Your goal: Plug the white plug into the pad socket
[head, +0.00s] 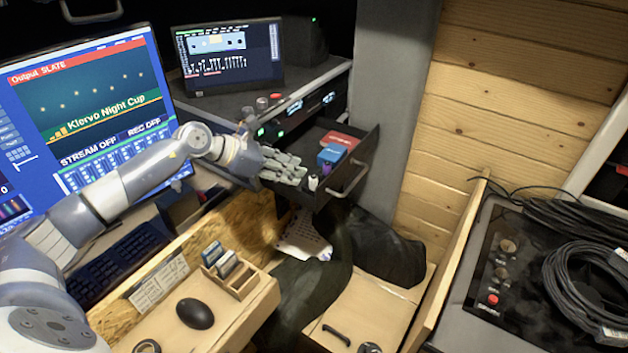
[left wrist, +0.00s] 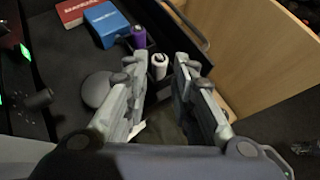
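My left gripper (head: 299,172) is over the open drawer (head: 363,165) under the desk. In the left wrist view its two fingers (left wrist: 160,68) stand apart with nothing held between them. A small white cylinder with a dark top (left wrist: 158,67) shows just beyond the gap between the fingertips; it also shows in the head view (head: 313,183). I cannot tell whether it is the white plug. A purple cylinder (left wrist: 138,37) stands beside it. I cannot make out a pad socket in either view. My right gripper is not in view.
A blue box (head: 331,155) and a red box (head: 342,140) lie in the drawer beside the gripper. A wooden ledge holds a card rack (head: 241,284) and a black mouse (head: 195,313). Coiled black cables (head: 590,290) lie at the right.

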